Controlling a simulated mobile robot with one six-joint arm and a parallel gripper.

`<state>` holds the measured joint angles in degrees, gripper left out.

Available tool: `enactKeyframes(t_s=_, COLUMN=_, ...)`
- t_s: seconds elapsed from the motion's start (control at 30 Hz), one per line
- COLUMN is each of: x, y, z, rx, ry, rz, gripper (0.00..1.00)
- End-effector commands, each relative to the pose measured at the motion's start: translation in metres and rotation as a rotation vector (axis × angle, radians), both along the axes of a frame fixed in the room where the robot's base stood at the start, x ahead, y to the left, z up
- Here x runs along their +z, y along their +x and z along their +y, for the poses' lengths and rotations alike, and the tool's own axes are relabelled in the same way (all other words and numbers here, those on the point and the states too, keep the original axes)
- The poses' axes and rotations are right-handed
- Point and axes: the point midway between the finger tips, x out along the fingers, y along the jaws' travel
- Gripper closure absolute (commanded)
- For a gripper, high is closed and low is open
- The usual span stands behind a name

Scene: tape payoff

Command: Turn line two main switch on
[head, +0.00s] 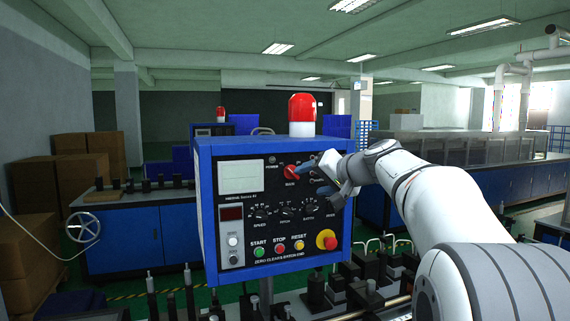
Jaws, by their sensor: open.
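A blue control box (203,205) with a black front panel stands in the middle of the head view. A red rotary switch (291,172) sits at the panel's upper right, its knob tilted. My gripper (322,172) is open, just right of the red switch and in front of the panel. It covers part of the panel's upper right. I cannot tell whether a finger touches the knob. The small labels around the switch are too blurred to read fully.
Below are START (260,252), STOP (279,249) and RESET (299,245) buttons and a red mushroom button on yellow (327,240). A red beacon (302,108) tops the box. Black fixtures (317,290) stand below. Cardboard boxes (28,190) are at left.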

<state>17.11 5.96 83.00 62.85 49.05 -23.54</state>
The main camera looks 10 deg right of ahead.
Motion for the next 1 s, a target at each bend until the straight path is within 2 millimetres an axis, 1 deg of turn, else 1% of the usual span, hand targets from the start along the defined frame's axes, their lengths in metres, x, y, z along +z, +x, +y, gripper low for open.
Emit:
enactKeyframes(t_s=0.03, x=0.012, y=0.007, z=-0.005, rx=-0.005, ry=0.015, rz=-0.025, gripper=0.35)
enactKeyframes(t_s=0.1, x=0.021, y=0.013, z=-0.008, rx=-0.009, ry=0.028, rz=-0.046, gripper=0.35)
enactKeyframes(t_s=0.17, x=0.024, y=0.018, z=-0.008, rx=-0.011, ry=0.034, rz=-0.055, gripper=0.35)
enactKeyframes(t_s=0.27, x=0.021, y=0.029, z=-0.002, rx=-0.009, ry=0.036, rz=-0.056, gripper=0.35)
enactKeyframes(t_s=0.5, x=0.011, y=0.061, z=0.016, rx=-0.010, ry=0.035, rz=-0.054, gripper=0.35)
enactKeyframes(t_s=0.6, x=0.008, y=0.072, z=0.020, rx=-0.011, ry=0.034, rz=-0.055, gripper=0.35)
enactKeyframes(t_s=0.77, x=0.004, y=0.079, z=0.024, rx=-0.012, ry=0.034, rz=-0.056, gripper=0.35)
enactKeyframes(t_s=1.0, x=0.003, y=0.080, z=0.024, rx=-0.013, ry=0.033, rz=-0.056, gripper=0.35)
